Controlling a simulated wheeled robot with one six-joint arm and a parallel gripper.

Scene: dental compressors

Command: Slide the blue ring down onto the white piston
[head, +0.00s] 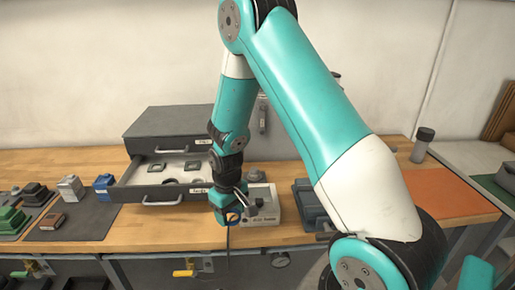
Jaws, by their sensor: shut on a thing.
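My gripper (230,214) is at the end of the teal arm, pointing down over the front part of the wooden bench. It is shut on the small blue ring (233,218), which shows at its fingertips. A pale labelled block (264,217) stands on the bench just right of and behind the gripper, with grey parts on top. I cannot make out the white piston clearly; the gripper and arm cover part of this area. The ring looks apart from the block, but I cannot tell its height.
A grey drawer unit (170,122) has an open drawer (150,190) with small parts, left of the gripper. A dark mat (75,225) with small boxes lies further left. Bare bench (160,235) lies in front.

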